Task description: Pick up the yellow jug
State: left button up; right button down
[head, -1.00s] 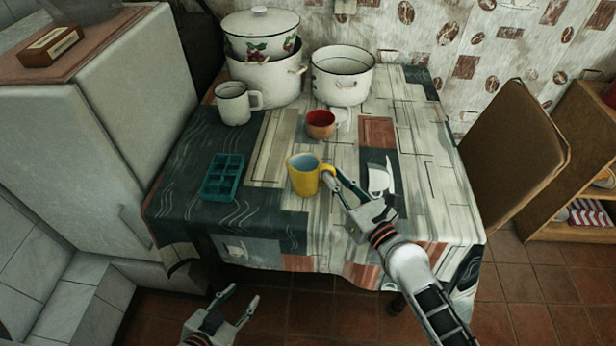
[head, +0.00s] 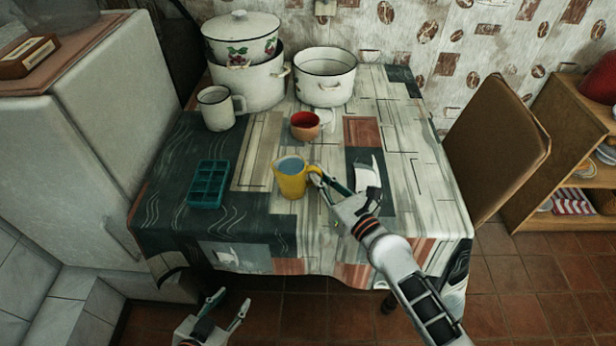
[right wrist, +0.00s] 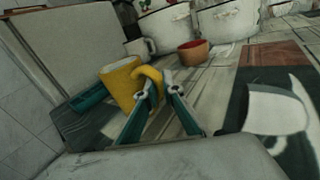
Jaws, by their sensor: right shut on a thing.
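The yellow jug (head: 290,183), with a pale blue inside, is upright near the front middle of the table. Its handle points right. My right gripper (head: 318,179) comes from the right and is shut on the handle. In the right wrist view the jug (right wrist: 122,85) is just beyond the fingertips (right wrist: 156,86), which sit at the handle. I cannot tell whether the jug's base touches the cloth. My left gripper (head: 231,300) is open and empty, low in front of the table.
A teal tray (head: 207,184) lies left of the jug. A red-lined cup (head: 305,126) stands behind it. A white mug (head: 215,112), a lidded pot (head: 240,40) and white pots (head: 325,82) stand at the back. A chair (head: 497,135) is at the right.

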pick_arm(q)
jog(key=shift+r, duration=0.15)
pick_arm(e)
jog(key=shift+r+p, duration=0.95)
jog(key=shift+r, duration=0.15)
notch_tip(320, 180, up, 7)
jog(key=p, duration=0.6)
jog(key=shift+r, duration=0.1)
notch_tip(320, 180, up, 3)
jog(key=shift+f+p, duration=0.1)
jog(key=shift+p, duration=0.85)
pick_arm(q)
notch_tip(320, 180, up, 8)
jog(key=a, duration=0.2)
jog(key=shift+a+y, duration=0.15)
jog(key=shift+y, duration=0.15)
pick_arm(e)
notch_tip(320, 180, up, 8)
jog(key=shift+f, duration=0.2)
pick_arm(q)
jog(key=shift+s+f, duration=0.1)
jog(key=shift+f, duration=0.15)
pick_arm(e)
jog(key=shift+r, duration=0.15)
jog(key=shift+d, duration=0.1)
